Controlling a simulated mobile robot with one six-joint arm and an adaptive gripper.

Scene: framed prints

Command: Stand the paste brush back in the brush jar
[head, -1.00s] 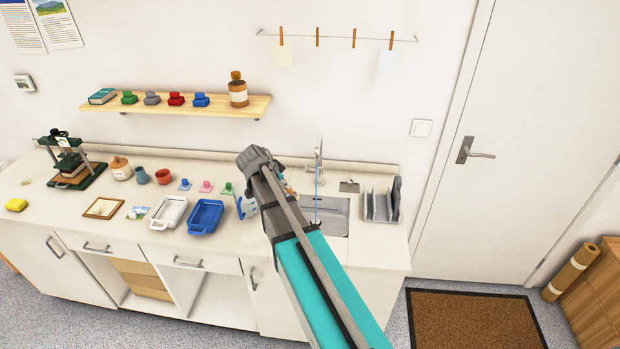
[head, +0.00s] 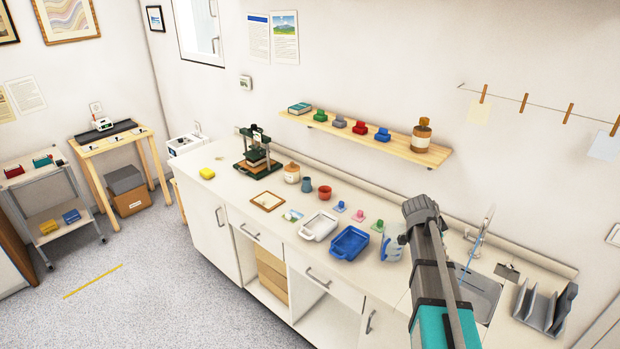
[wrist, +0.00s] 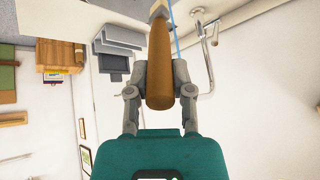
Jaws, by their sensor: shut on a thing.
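My gripper (wrist: 159,72) is shut on a brown wooden handle, which I take to be the paste brush (wrist: 159,62). The handle's blunt end faces the wrist camera; its far end runs out of the top of the picture, so no bristles show. In the head view my arm reaches over the counter near the sink and hides the gripper and brush. On the counter to the left stand a cream jar with a tan band (head: 292,173), a blue-grey pot (head: 307,186) and a red pot (head: 325,193). I cannot tell which is the brush jar.
A white tray (head: 306,237) and a blue tray (head: 336,254) lie left of my arm. A green press (head: 239,157) stands farther left. A sink (head: 488,283) and a grey rack (head: 519,301) are on the right. A shelf (head: 381,143) hangs above the counter.

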